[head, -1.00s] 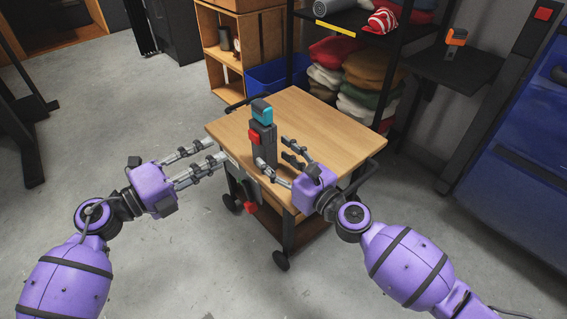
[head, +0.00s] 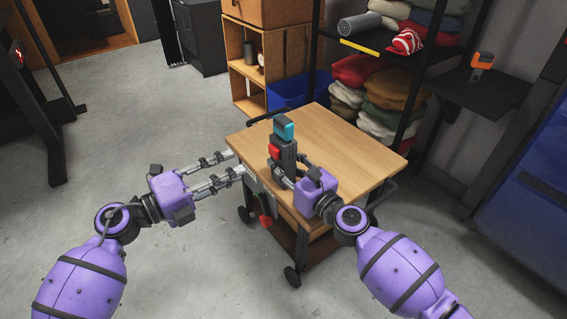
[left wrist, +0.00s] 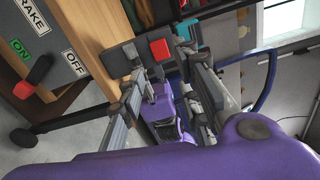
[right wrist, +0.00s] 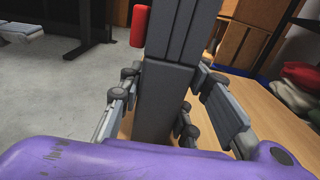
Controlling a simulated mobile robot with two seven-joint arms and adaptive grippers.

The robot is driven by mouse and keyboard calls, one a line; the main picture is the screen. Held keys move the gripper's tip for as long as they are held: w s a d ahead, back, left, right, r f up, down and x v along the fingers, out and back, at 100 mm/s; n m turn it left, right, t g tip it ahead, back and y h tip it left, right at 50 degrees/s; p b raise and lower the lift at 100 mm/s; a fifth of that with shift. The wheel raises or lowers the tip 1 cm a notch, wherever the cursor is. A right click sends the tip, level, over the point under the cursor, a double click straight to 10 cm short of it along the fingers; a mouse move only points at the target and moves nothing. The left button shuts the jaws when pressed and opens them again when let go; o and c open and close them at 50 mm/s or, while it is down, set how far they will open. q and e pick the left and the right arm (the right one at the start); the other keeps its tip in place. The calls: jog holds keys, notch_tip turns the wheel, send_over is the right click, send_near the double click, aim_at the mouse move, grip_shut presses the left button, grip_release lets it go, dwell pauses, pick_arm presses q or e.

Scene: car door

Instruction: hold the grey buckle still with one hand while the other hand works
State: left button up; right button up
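The grey buckle (head: 284,160) stands upright near the front-left side of the wooden cart top, with a red button (head: 275,151) on its side. A teal piece (head: 284,127) with a dark part sits at its top. My right gripper (head: 291,174) is low at the buckle; in the right wrist view its fingers lie on both sides of the grey block (right wrist: 166,95) and look closed on it. My left gripper (head: 238,165) is open and empty, left of the cart and apart from the buckle. The left wrist view shows the red button (left wrist: 159,49) beyond its spread fingers.
The wooden cart top (head: 345,150) is clear to the right and behind. A panel with BRAKE, ON and OFF labels (left wrist: 45,50) and a red-ended lever (left wrist: 30,80) is on the cart's side. Shelves with folded cloths (head: 365,90) and a blue bin (head: 300,90) stand behind.

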pick_arm(q)
jog(key=shift+c, duration=0.2)
pick_arm(e)
grip_shut()
pick_arm(q)
grip_shut()
dwell(0.8)
